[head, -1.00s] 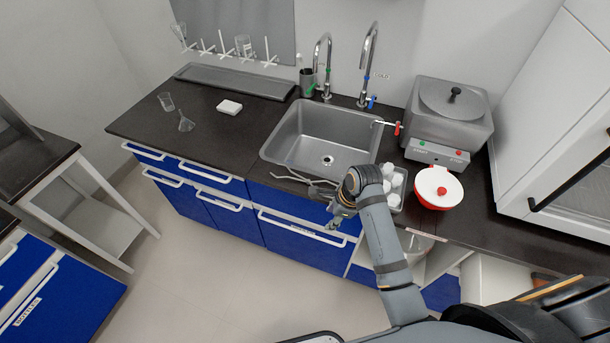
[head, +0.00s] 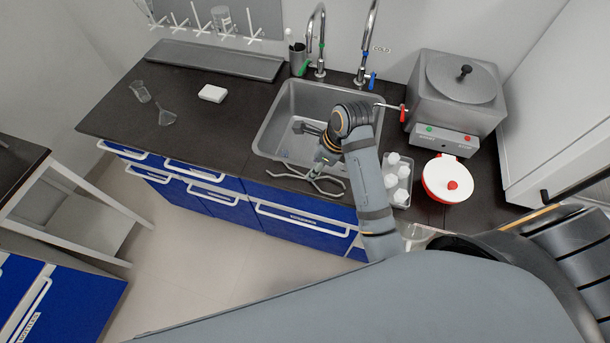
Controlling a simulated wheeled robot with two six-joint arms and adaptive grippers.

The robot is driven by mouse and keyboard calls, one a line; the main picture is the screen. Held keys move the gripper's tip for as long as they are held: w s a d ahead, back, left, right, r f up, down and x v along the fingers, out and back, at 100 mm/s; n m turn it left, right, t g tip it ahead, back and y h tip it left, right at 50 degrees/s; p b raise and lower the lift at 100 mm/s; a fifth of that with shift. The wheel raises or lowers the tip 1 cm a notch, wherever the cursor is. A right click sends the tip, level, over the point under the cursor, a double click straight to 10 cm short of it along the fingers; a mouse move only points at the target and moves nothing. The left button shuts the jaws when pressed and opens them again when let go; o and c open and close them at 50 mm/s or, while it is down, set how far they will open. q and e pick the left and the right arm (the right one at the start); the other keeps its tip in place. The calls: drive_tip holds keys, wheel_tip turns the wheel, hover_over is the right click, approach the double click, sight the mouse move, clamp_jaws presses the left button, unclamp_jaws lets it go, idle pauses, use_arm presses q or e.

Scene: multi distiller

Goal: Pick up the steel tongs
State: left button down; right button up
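The steel tongs (head: 298,177) are thin, grey and crossed. They lie on the dark counter along its front edge, just in front of the sink. My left gripper is not in view.
The steel sink (head: 273,135) lies behind the tongs.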

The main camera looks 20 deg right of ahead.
drive_tip(key=x, duration=0.3)
drive_tip(key=shift+w+r, duration=0.1)
drive_tip(key=p+x, duration=0.1)
drive_tip(key=x, duration=0.1)
drive_tip(key=shift+a+f, duration=0.25)
drive_tip(key=shift+f, duration=0.1)
drive_tip(key=shift+w+a+f, duration=0.1)
drive_tip(key=shift+f, duration=0.3)
drive_tip(key=shift+w+f, duration=0.1)
drive_tip(key=shift+f, duration=0.05)
drive_tip(key=c, duration=0.8)
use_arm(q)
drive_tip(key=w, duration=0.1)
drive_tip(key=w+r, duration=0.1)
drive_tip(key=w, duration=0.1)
use_arm(e)
clamp_jaws()
